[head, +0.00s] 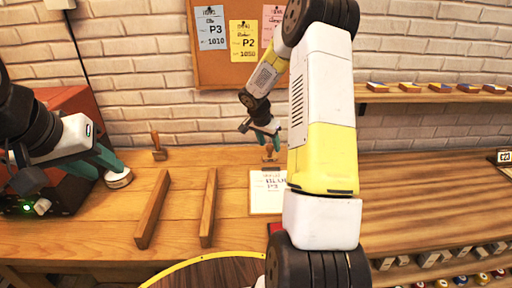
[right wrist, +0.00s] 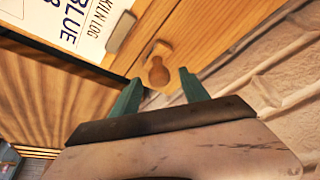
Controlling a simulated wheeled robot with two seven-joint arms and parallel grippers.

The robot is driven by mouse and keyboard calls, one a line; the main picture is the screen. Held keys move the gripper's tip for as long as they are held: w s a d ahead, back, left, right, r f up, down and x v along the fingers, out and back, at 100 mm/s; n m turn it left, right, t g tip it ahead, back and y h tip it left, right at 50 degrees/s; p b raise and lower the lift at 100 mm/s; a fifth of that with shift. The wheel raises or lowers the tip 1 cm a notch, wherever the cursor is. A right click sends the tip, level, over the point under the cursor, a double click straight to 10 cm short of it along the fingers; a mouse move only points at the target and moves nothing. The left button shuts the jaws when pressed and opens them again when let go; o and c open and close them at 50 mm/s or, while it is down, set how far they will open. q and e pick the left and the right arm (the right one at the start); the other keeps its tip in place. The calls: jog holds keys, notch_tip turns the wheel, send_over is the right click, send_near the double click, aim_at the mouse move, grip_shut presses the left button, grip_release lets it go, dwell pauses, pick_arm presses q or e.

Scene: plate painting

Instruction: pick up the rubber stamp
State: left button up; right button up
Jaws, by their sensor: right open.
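A wooden rubber stamp (head: 269,155) stands on the bench behind the clipboard in the head view. In the right wrist view its rounded wooden handle (right wrist: 158,72) shows between the two teal fingertips, with no clear contact. My right gripper (right wrist: 160,77) is open and empty at the stamp; in the head view it (head: 263,140) hangs just above it. A second stamp-like wooden piece (head: 158,150) stands further left near the wall. My left gripper (head: 102,166) has its teal fingers apart, close to a small white round item (head: 118,179); whether they touch is unclear.
A clipboard with a paper (head: 267,192) lies in front of the stamp and also shows in the right wrist view (right wrist: 72,22). Two wooden rails (head: 152,210) lie to the left. A brick wall (head: 200,115) closes the back.

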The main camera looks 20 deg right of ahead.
jog(key=shift+x, duration=1)
jog(key=shift+c, duration=0.2)
jog(key=shift+r, duration=0.1)
grip_shut()
jog(key=shift+r, duration=0.5)
jog(key=v, duration=0.2)
jog(key=shift+s+r, duration=0.15)
jog(key=shift+r, duration=0.25)
jog(key=s+a+r, duration=0.1)
jog(key=s+a, duration=0.9)
jog(key=s, duration=0.1)
jog(key=shift+r, duration=0.15)
